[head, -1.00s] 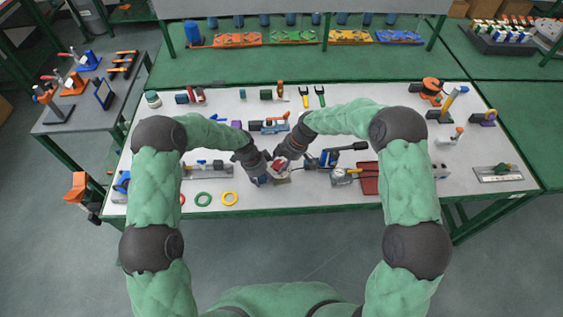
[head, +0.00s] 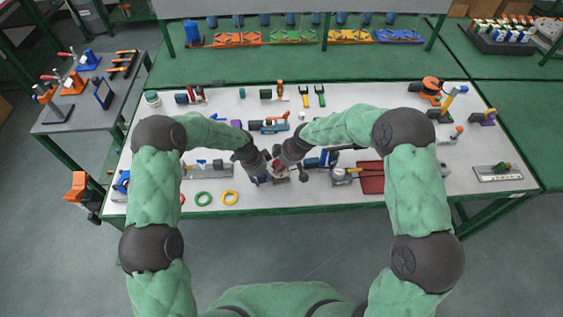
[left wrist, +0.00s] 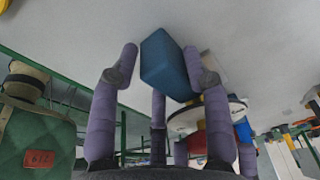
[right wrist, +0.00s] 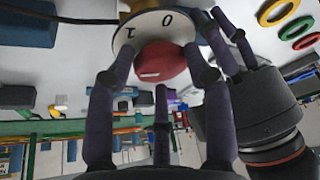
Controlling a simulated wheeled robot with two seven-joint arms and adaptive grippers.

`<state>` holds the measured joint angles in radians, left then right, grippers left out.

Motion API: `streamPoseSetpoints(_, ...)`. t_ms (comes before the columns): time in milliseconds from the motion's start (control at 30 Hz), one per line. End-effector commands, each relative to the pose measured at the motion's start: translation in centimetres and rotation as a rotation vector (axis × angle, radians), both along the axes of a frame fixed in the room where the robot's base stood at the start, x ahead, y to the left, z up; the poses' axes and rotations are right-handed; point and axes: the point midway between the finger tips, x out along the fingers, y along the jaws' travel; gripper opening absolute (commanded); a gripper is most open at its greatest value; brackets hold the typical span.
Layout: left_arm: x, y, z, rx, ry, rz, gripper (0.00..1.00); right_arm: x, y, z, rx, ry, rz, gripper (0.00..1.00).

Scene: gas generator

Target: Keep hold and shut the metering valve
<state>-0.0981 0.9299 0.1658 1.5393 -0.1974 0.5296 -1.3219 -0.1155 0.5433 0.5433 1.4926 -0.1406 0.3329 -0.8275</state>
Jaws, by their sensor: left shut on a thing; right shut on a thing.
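The metering valve shows in the right wrist view as a white round dial (right wrist: 146,27) marked 0 and 1 with a red knob (right wrist: 160,66). My right gripper (head: 283,163) is shut on the red knob, its fingers around it. My left gripper (head: 262,179) is shut on a blue block (left wrist: 165,66), which sits between its fingers in the left wrist view. The dial's rim (left wrist: 208,113) shows behind the fingers there. Both grippers are close together at the front middle of the table. In the head view they hide most of the valve.
Green and yellow rings (head: 230,197) lie left of my grippers near the table's front edge. A red tray (head: 370,178) and a blue device with a black handle (head: 328,158) stand to the right. Several tools line the table's back.

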Motion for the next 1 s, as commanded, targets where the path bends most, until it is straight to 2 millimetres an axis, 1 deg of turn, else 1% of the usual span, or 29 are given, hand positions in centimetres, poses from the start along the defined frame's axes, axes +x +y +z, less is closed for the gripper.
streamPoseSetpoints(33, -0.52, -0.27, -0.43, 0.0, 0.01, -0.005, 0.06, -0.2, 0.29, -0.07, 0.001, -0.001, -0.023, 0.19)
streamPoseSetpoints(700, -0.54, -0.34, -0.42, -0.001, 0.011, -0.006, 0.06, -0.38, 0.68, -0.06, 0.009, -0.024, -0.404, 0.19)
streamPoseSetpoints(1000, -0.55, -0.38, -0.4, -0.001, 0.011, -0.007, 0.06, -0.42, 0.82, -0.11, 0.012, -0.028, -0.521, 0.19)
